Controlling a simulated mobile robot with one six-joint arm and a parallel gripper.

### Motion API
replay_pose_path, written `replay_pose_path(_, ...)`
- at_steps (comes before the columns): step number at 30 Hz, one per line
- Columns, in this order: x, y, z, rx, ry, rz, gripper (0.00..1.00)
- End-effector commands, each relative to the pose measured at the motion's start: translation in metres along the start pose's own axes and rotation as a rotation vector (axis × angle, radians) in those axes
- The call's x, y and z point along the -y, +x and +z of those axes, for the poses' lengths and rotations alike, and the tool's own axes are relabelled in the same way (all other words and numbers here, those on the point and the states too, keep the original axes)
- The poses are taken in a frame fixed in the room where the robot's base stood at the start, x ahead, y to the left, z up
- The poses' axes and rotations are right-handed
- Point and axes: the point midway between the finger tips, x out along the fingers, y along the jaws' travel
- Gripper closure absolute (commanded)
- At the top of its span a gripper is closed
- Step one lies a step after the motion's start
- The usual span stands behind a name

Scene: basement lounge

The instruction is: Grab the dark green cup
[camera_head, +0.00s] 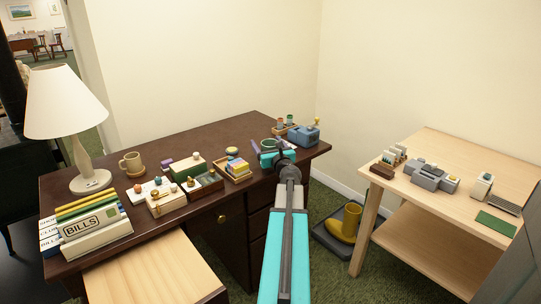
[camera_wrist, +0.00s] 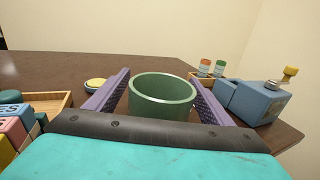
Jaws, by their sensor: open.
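The dark green cup (camera_wrist: 162,98) stands upright in the middle of the wrist view, its round opening facing up. It also shows in the head view (camera_head: 267,143), near the right end of the dark brown desk (camera_head: 225,131), partly hidden by my gripper. My gripper (camera_wrist: 160,82) is open, with one purple finger on each side of the cup. Whether either finger touches it I cannot tell. The cup's lower front is hidden behind the gripper's dark edge.
A blue grinder-like box (camera_wrist: 252,101) stands close right of the gripper. Behind it is a small tray with jars (camera_head: 285,127). A wooden tray of coloured blocks (camera_head: 238,170) lies to the left. A mug (camera_head: 132,164) and lamp (camera_head: 66,103) stand farther left. The desk's back middle is clear.

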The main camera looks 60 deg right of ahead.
Motion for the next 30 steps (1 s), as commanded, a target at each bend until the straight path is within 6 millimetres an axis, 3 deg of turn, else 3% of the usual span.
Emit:
replay_pose_path(4,0.001,0.0,0.0,0.0,0.0,-0.001,0.28)
replay_pose_path(12,0.001,0.0,0.0,0.0,0.0,-0.001,0.73)
replay_pose_path(23,0.002,-0.001,0.004,0.001,0.001,-0.002,0.73)
replay_pose_path(30,0.002,-0.001,0.025,0.002,0.0,-0.002,0.73)
